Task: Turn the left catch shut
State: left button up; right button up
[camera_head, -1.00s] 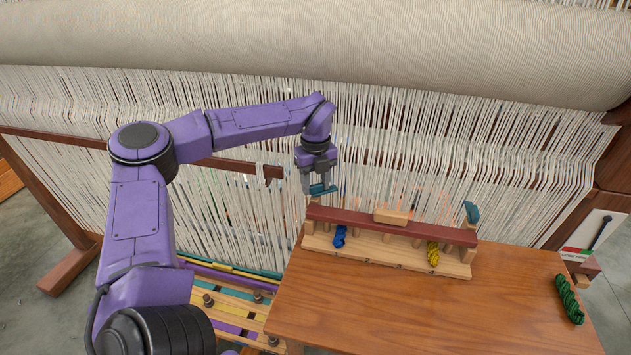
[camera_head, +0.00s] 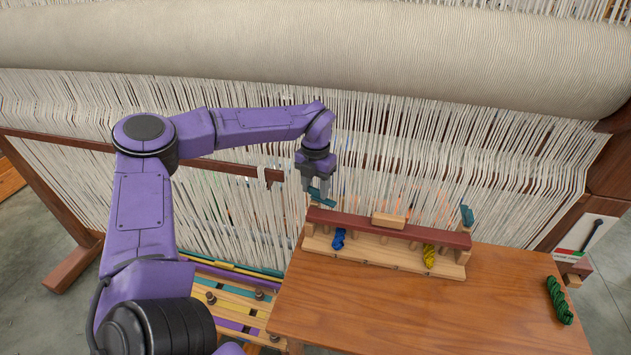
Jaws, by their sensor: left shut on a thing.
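The left catch (camera_head: 319,197) is a small teal piece at the left end of the dark red bar (camera_head: 350,222) on the wooden skein rack (camera_head: 385,257). It lies at a slant, its right end lower, partly hidden by the fingers. My left gripper (camera_head: 318,193) points down from above and is shut on this catch. The right catch (camera_head: 467,215), also teal, stands up at the bar's right end. A blue skein (camera_head: 339,239) and a yellow skein (camera_head: 429,256) hang in the rack under the bar. My right gripper is not in view.
The rack stands at the back edge of a wooden table (camera_head: 400,310), whose front is clear. A green skein (camera_head: 559,300) lies at the table's right edge. Loom threads (camera_head: 420,150) rise close behind the rack.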

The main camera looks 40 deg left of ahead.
aim_at(316, 189)
pick_arm(q)
jog(key=m, duration=0.1)
jog(key=m+p, duration=0.1)
jog(key=m, duration=0.1)
jog(key=m+p, duration=0.1)
jog(key=shift+w+r+m, duration=0.1)
jog(key=shift+r+m, duration=0.15)
jog(key=shift+m, duration=0.05)
jog(key=shift+f+m+p, duration=0.1)
jog(key=shift+m+p, duration=0.6)
jog(key=shift+m, duration=1.2)
jog(key=o, duration=1.1)
jog(key=shift+c, duration=0.2)
jog(key=shift+f, duration=0.1)
notch_tip(316, 189, up, 11)
jog(key=b, duration=0.2)
jog(key=shift+f, duration=0.15)
jog(key=shift+f, duration=0.1)
